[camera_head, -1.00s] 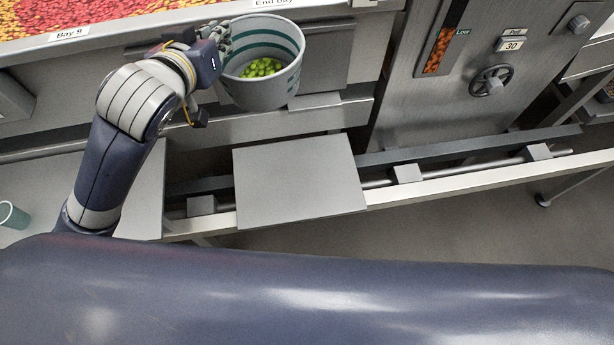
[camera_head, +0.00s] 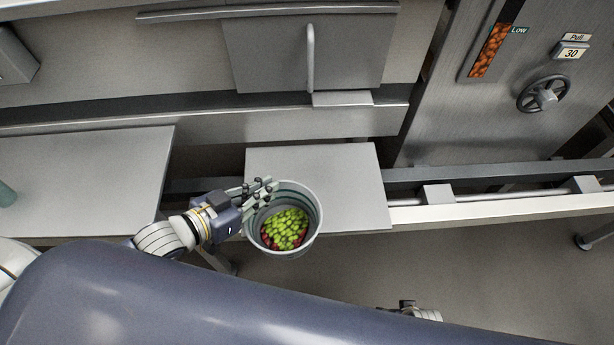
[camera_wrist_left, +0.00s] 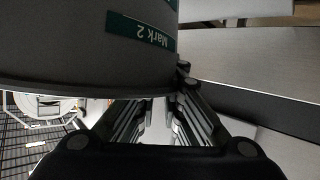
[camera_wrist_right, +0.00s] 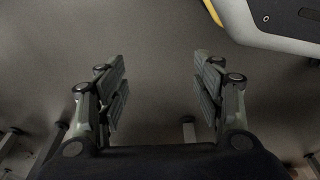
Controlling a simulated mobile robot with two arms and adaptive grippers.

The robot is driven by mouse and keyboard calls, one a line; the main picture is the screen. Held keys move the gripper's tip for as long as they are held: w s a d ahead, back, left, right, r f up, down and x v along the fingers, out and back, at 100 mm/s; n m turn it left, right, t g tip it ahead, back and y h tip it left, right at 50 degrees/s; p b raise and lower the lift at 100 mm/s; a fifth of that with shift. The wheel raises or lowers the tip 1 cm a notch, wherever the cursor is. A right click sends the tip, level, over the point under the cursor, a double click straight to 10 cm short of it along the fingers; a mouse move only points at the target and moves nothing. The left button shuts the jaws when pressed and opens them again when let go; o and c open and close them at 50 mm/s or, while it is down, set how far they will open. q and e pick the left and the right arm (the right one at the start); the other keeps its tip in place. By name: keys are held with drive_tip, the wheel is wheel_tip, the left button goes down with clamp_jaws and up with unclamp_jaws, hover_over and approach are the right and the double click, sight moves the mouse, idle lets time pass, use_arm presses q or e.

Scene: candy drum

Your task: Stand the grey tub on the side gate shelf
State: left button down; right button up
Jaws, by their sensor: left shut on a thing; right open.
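The grey tub (camera_head: 300,247) holds green and some red candies and is upright in the head view. My left gripper (camera_head: 262,192) is shut on its rim at the left side. In the left wrist view the tub (camera_wrist_left: 70,50) fills the upper left, with a green "Mark 2" label, next to the fingers (camera_wrist_left: 150,120). The tub overlaps the front left part of a flat grey plate (camera_head: 335,180) on the rail; I cannot tell whether it touches it. My right gripper (camera_wrist_right: 160,95) is open and empty in its wrist view, over the floor.
A wide grey counter (camera_head: 90,180) lies to the left. A rail with blocks (camera_head: 500,193) runs right of the plate. A hinged flap with a handle (camera_head: 310,60) is behind. A panel with a handwheel (camera_head: 543,94) stands at the right.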

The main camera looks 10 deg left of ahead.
use_arm(q)
drive_tip(key=shift+w+d+f+b, duration=0.1)
drive_tip(key=shift+w+f+b, duration=0.65)
drive_tip(key=shift+w, duration=1.85)
drive_tip(key=shift+w+d+f+b, duration=0.15)
drive_tip(key=shift+w+f+b, duration=0.6)
drive_tip(key=shift+w, duration=1.9)
drive_tip(key=shift+w+d+f+b, duration=0.1)
drive_tip(key=shift+w+f+b, duration=0.65)
drive_tip(key=shift+w, duration=1.85)
use_arm(e)
drive_tip(key=w+r, duration=0.3)
drive_tip(key=r, duration=1.1)
drive_tip(key=shift+t, duration=0.4)
use_arm(q)
drive_tip(key=shift+f, duration=0.25)
drive_tip(key=c, duration=1.7)
unclamp_jaws()
use_arm(e)
drive_tip(key=shift+r, duration=0.1)
use_arm(q)
drive_tip(key=shift+o, duration=0.2)
